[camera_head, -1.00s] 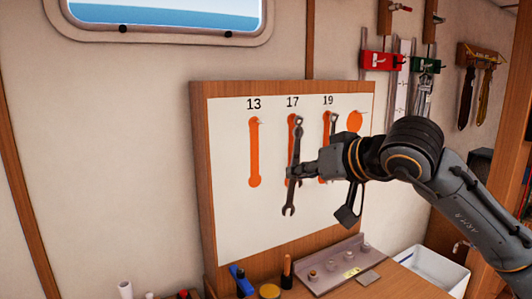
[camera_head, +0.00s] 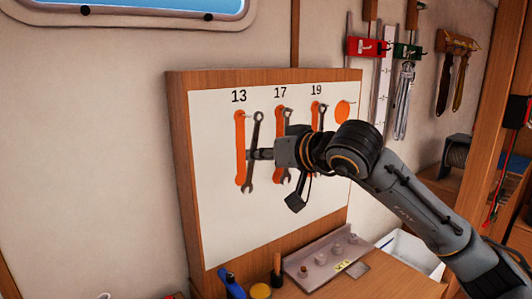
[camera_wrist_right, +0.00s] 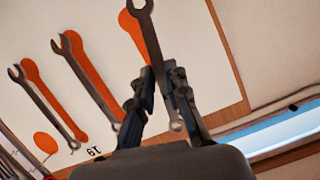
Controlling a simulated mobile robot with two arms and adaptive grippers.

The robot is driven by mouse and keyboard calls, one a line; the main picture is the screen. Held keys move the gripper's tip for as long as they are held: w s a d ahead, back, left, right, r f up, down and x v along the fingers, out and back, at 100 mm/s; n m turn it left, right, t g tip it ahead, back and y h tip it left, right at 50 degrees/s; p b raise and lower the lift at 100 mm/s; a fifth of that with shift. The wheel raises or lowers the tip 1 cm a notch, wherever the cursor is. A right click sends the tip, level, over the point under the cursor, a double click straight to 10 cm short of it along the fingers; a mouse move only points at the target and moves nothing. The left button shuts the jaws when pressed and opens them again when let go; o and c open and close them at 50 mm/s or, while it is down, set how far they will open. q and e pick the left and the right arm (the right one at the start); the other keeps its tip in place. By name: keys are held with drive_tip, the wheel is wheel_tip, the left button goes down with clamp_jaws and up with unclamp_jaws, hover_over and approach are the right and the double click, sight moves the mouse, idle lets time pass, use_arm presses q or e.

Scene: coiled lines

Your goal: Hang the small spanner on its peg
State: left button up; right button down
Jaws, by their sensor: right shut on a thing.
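My right gripper (camera_head: 262,154) is shut on the small spanner (camera_head: 257,131), which is steel grey and held nearly upright. The spanner is just right of the orange silhouette (camera_head: 240,150) marked 13 and overlaps its lower edge in the head view. In the wrist view the gripper's fingers (camera_wrist_right: 155,108) close around the spanner's shaft (camera_wrist_right: 152,45), with the orange silhouette (camera_wrist_right: 133,28) behind it. I cannot tell the gap to the board. A small peg shows near the top of silhouette 13 (camera_head: 243,116). My left gripper is out of view.
Spanners hang at 17 (camera_head: 287,117) and 19 (camera_head: 322,113), close to the right of my gripper. An orange disc (camera_head: 342,110) is at the board's right. A grey tray (camera_head: 320,255), a blue-handled tool (camera_head: 231,283) and a white bin (camera_head: 410,252) are below.

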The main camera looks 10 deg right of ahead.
sight(253, 169)
drive_tip(key=shift+w+a+p, duration=0.3)
drive_tip(key=shift+w+p, duration=0.05)
drive_tip(key=shift+w, duration=0.4)
drive_tip(key=shift+w+a+p, duration=0.3)
drive_tip(key=shift+w+p, duration=0.05)
drive_tip(key=shift+w, duration=0.35)
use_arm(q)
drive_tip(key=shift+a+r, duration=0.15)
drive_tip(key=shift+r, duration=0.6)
use_arm(e)
drive_tip(key=shift+x, duration=1.1)
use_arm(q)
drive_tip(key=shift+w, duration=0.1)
use_arm(e)
drive_tip(key=c, duration=1.3)
unclamp_jaws()
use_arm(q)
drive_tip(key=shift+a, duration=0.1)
use_arm(e)
drive_tip(key=shift+o, duration=0.2)
